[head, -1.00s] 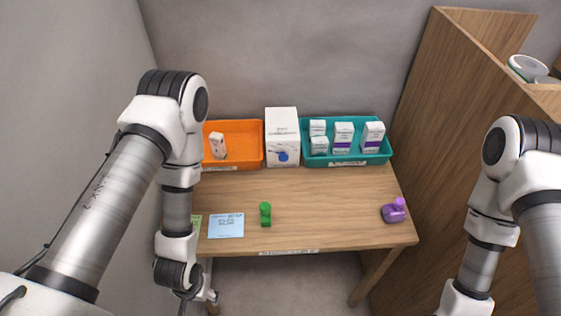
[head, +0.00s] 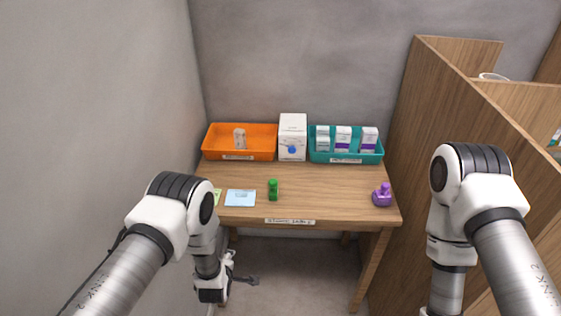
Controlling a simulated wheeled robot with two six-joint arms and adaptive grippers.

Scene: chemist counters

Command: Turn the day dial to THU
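A white upright box (head: 293,128) stands at the back of the wooden desk, between two trays. A round blue knob (head: 292,149) sits low on its front face; it may be the day dial. The markings are too small to read, so I cannot tell which day it is set to. My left gripper (head: 246,279) hangs below and in front of the desk's left front edge, well away from the box. Its fingers are small and dark, and their opening is unclear. My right arm is at the right, but its gripper is out of frame.
An orange tray (head: 215,143) with a small white item is left of the box. A teal tray (head: 345,158) with several cartons is right. A green stamp-like object (head: 273,190), blue card (head: 240,198) and purple object (head: 382,195) lie in front. A wooden partition (head: 440,110) stands right.

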